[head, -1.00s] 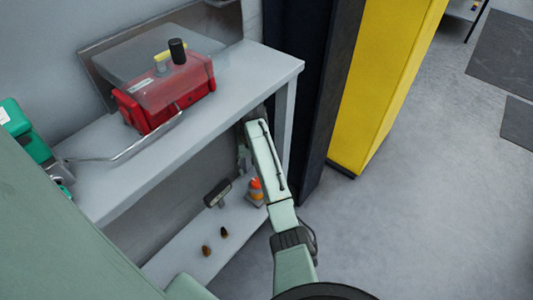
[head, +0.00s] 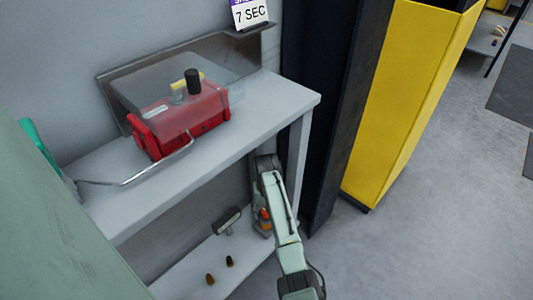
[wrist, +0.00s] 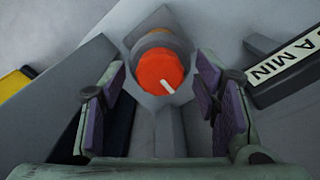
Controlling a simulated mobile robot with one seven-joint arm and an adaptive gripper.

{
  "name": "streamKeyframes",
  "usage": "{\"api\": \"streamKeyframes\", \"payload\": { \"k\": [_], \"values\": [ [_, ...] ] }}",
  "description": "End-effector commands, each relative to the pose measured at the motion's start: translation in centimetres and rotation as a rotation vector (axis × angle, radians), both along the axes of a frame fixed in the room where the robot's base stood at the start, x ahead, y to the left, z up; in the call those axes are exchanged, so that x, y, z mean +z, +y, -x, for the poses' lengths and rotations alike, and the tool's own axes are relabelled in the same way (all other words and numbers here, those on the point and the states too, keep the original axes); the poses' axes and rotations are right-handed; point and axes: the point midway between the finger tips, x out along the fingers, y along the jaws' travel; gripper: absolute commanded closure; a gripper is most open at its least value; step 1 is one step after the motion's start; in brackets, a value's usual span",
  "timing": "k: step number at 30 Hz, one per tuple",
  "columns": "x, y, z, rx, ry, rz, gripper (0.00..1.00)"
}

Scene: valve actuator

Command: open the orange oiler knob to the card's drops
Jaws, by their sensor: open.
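The orange oiler knob (wrist: 161,73) faces the wrist camera, round with a white pointer mark running toward its lower right. It sits on a grey fitting. My gripper (wrist: 160,78) is open, its purple-padded fingers on the left and right of the knob; whether they touch it I cannot tell. In the head view the orange of the oiler (head: 264,221) shows low under the shelf, partly hidden by my arm; the fingers are hidden there. A plate (wrist: 285,58) at the right of the wrist view reads "A MIN", the rest cut off.
A grey shelf (head: 125,205) carries a red actuator (head: 185,120) with a black knob and a bent lever. A "7 SEC" card (head: 250,13) stands above. A yellow cabinet (head: 400,100) is at right, with open floor beyond.

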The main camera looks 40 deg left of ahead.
Motion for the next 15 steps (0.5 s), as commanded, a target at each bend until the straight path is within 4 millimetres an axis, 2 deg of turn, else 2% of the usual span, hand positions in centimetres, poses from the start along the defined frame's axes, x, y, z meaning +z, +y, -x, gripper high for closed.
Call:
{"api": "streamKeyframes", "payload": {
  "k": [7, 15],
  "values": [
    [-0.08, 0.0, 0.0, 0.0, 0.0, 0.0, 0.45],
    [-0.06, 0.0, 0.0, 0.0, 0.0, 0.0, 0.63]
  ]
}}
